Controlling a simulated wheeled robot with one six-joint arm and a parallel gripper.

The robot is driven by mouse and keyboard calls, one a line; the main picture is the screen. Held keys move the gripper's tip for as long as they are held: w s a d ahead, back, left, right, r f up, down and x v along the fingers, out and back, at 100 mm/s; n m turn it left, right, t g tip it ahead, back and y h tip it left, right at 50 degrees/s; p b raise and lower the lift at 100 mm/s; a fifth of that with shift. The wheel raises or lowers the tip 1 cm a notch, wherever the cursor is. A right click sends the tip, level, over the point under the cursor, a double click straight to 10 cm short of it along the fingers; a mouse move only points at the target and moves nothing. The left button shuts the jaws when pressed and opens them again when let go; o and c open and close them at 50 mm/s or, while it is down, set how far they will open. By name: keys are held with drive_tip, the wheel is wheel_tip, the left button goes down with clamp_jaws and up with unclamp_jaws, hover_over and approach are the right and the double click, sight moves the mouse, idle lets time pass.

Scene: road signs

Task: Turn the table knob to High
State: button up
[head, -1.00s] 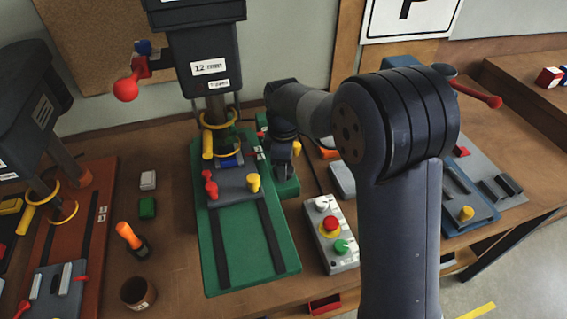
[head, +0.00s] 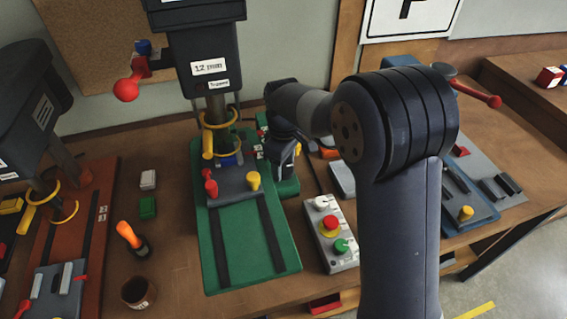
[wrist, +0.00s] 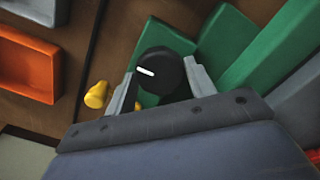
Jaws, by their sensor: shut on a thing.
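A round black knob (wrist: 168,68) with a white pointer line sits between the fingers of my gripper (wrist: 160,84) in the wrist view. The fingers are shut on it, one on each side. The pointer line slants slightly, down toward the right in that view. The knob is by green parts of a machine. In the head view my gripper reaches down beside the green drill press table (head: 270,205), at its back right, and my wrist hides the knob there. No High marking is readable.
A grey control box (head: 343,258) with white, red and green buttons stands right of the green base. A blue machine base (head: 468,213) is farther right. The wrist view shows an orange tray (wrist: 25,70) and a yellow knob (wrist: 96,95) near my fingers.

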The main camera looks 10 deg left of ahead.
sight(283, 167)
drive_tip(key=o, duration=1)
drive_tip(key=shift+c, duration=0.2)
drive_tip(key=n, duration=0.2)
drive_tip(key=shift+n, duration=0.4)
drive_tip(key=n, duration=0.3)
drive_tip(key=shift+n, duration=0.4)
drive_tip(key=n, duration=0.6)
drive_tip(key=shift+n+b, duration=0.3)
drive_tip(key=shift+b, duration=0.1)
wheel_tip(283, 167, up, 11)
drive_tip(key=shift+b, duration=0.35)
drive_tip(key=shift+f, duration=0.1)
